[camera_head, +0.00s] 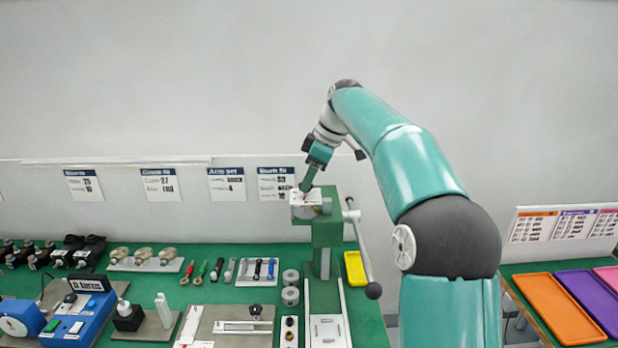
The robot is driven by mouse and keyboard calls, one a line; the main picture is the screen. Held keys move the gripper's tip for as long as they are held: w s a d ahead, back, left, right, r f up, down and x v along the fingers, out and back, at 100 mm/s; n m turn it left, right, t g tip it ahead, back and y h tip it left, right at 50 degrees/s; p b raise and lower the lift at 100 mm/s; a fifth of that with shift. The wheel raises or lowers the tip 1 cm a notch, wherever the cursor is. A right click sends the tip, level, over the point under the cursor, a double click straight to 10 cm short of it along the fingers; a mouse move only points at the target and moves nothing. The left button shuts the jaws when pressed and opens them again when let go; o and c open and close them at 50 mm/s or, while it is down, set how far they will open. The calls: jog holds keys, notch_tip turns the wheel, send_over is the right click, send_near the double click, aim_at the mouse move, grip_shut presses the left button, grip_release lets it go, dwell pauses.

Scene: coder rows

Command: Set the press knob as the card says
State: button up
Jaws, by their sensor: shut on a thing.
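The green press (327,245) stands at the back right of the green bench, with a long lever (362,252) ending in a dark ball on its right side. Its head carries a white plate (297,210) with small markings too fine to read. My gripper (305,189) points down onto this plate from above and is shut on the press knob, which is largely hidden by the fingers. Several cards hang on the wall behind; the nearest card (276,184) is just left of the press head. Its heading and lines are too small to read surely.
Left of the press lie screwdrivers (201,272), wrenches (257,269) and metal rings (290,286). A yellow tray (355,268) sits right of the press, near the lever. Orange (559,310) and purple trays (592,297) lie on another bench at right.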

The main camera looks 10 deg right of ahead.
aim_at(320, 195)
jog(key=shift+w+d+n+g, duration=0.1)
jog(key=shift+n+g, duration=0.3)
jog(key=shift+n, duration=0.8)
jog(key=shift+r, duration=0.1)
jog(key=o, duration=1)
jog(key=shift+c, duration=0.2)
jog(key=v, duration=0.7)
